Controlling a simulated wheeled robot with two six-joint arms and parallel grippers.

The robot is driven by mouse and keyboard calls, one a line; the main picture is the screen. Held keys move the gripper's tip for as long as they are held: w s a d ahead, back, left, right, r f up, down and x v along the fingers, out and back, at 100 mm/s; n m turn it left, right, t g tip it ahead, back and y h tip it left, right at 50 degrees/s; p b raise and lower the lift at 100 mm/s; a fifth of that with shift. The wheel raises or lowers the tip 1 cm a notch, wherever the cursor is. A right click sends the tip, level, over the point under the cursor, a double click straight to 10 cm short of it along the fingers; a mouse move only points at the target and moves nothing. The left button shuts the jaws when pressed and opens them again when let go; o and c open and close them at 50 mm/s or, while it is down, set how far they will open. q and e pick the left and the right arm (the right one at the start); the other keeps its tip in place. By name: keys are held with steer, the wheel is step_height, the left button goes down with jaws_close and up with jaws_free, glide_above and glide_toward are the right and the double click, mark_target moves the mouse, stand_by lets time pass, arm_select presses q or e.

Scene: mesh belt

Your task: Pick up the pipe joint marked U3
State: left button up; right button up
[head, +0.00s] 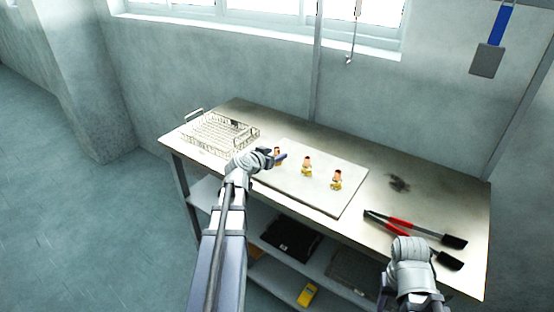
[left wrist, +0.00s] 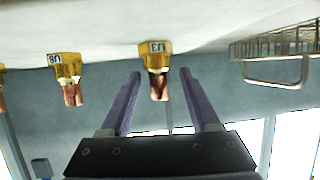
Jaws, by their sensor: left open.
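The pipe joint marked U3 (left wrist: 155,60) has a yellow fitting and a copper end. It shows between the two spread fingers of my left gripper (left wrist: 160,73) in the left wrist view, which looks upside down. No finger clearly touches it. In the head view it is the leftmost joint (head: 278,150) on the pale board (head: 318,190), partly hidden by my left gripper (head: 272,158). A joint marked U8 (left wrist: 67,72) stands beside it, also seen as the middle joint (head: 307,165). A third joint (head: 337,179) stands to the right. My right gripper (head: 410,255) is low at the right, its fingers hidden.
A wire basket (head: 222,134) stands on the table left of the board. A lower shelf holds dark trays (head: 290,240) and a yellow item (head: 307,294).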

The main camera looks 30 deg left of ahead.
arm_select(q)
steer(key=b+x, duration=0.1)
steer(key=x, duration=0.3)
steer(key=shift+w+d+f+b, duration=0.1)
steer(key=shift+w+f+b, duration=0.1)
steer(key=shift+w+b, duration=0.1)
steer(key=shift+r, duration=0.1)
steer(key=shift+c, duration=0.4)
steer(key=shift+s, duration=0.1)
jaws_close()
